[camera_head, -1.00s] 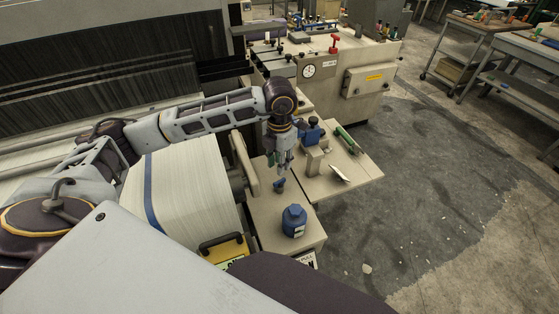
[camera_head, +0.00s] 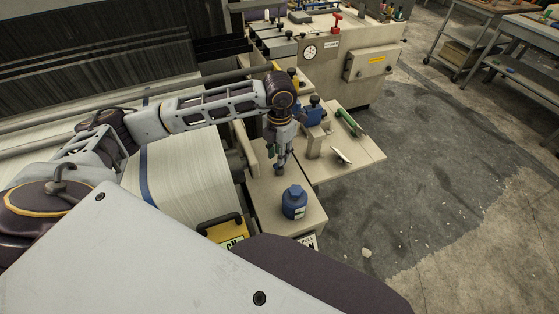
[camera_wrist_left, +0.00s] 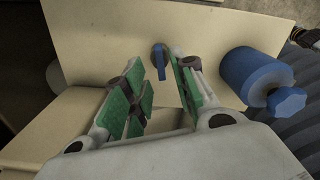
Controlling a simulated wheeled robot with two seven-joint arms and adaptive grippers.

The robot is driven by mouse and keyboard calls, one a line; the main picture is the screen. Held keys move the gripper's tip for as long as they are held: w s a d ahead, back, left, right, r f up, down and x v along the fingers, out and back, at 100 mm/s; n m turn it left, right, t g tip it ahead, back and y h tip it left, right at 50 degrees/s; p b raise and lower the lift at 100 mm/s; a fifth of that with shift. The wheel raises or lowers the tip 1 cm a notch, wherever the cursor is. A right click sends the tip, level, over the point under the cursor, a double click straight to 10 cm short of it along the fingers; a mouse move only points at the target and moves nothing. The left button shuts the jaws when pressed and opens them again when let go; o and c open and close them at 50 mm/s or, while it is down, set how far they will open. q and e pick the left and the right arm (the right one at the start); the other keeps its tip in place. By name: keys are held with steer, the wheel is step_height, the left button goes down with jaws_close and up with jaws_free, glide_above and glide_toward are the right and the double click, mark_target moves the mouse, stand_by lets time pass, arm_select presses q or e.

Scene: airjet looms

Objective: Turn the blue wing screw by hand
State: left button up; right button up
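The blue wing screw (camera_wrist_left: 160,62) stands on the beige machine block in the left wrist view, its flat wing upright. My left gripper (camera_wrist_left: 155,64) has its two green-padded fingers spread apart, with the screw seen in the gap between the fingertips. I cannot tell whether either finger touches it. In the head view my left gripper (camera_head: 279,163) points down over the beige block (camera_head: 264,192), and its fingertips mostly hide the screw. My right gripper is not in view.
A blue clamp (camera_head: 313,113) and a green-handled tool (camera_head: 347,121) are beyond. White warp sheet (camera_head: 190,170) lies left.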

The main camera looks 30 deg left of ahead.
arm_select(q)
steer(key=shift+f, duration=0.75)
steer(key=shift+f+b, duration=0.3)
steer(key=shift+b, duration=0.05)
steer(key=shift+f, duration=0.3)
steer(key=shift+f+b, duration=0.15)
steer(key=shift+b, duration=0.25)
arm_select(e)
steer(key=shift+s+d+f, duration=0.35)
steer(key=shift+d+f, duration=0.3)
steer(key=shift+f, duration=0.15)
